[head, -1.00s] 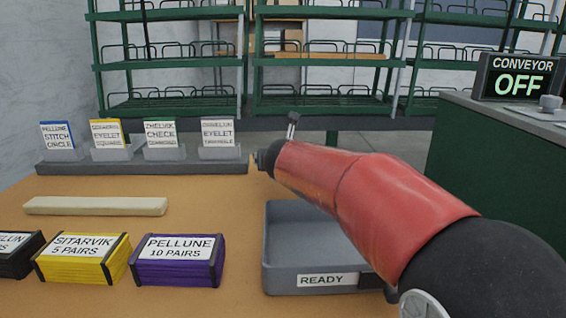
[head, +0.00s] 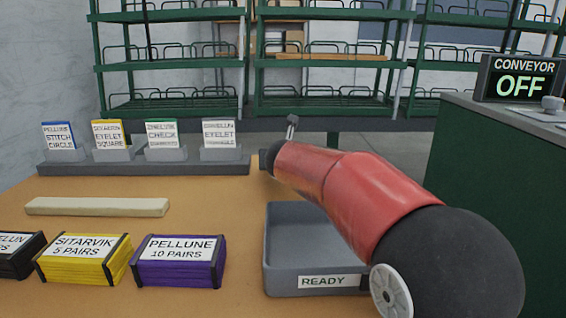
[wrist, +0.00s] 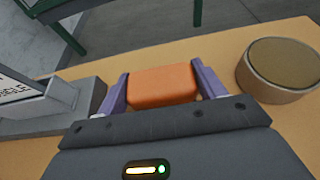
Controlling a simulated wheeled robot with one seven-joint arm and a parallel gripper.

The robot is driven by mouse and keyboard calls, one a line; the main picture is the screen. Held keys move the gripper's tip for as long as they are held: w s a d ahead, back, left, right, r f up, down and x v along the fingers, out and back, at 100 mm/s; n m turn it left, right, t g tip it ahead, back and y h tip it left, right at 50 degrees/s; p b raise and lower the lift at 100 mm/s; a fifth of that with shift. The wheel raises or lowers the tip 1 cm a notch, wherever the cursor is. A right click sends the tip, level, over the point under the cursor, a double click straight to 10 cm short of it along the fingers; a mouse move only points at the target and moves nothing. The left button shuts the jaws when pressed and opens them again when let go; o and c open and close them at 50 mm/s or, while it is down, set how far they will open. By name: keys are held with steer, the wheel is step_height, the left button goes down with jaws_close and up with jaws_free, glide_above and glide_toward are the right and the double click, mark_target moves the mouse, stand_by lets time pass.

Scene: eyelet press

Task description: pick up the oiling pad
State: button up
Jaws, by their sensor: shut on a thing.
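An orange block-shaped pad (wrist: 162,84), which I take to be the oiling pad, sits between the two purple-grey fingers of my gripper (wrist: 163,88) in the wrist view. The fingers touch it on both sides, so the gripper is shut on it. The tan table top shows below and beyond it; I cannot tell how far the pad is above the table. In the head view my red arm hides the gripper and the pad.
A round tan-topped tin (wrist: 283,65) stands right of the pad. A grey card rack (head: 150,167) lies to the left. A grey READY tray (head: 284,283) is under my arm. Bundles, including the purple PELLUNE one (head: 178,262), and a pale bar (head: 97,207) lie on the left.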

steer(key=shift+r, duration=0.15)
step_height(320, 180, up, 20)
steer(key=p, duration=0.7)
stand_by(1.8)
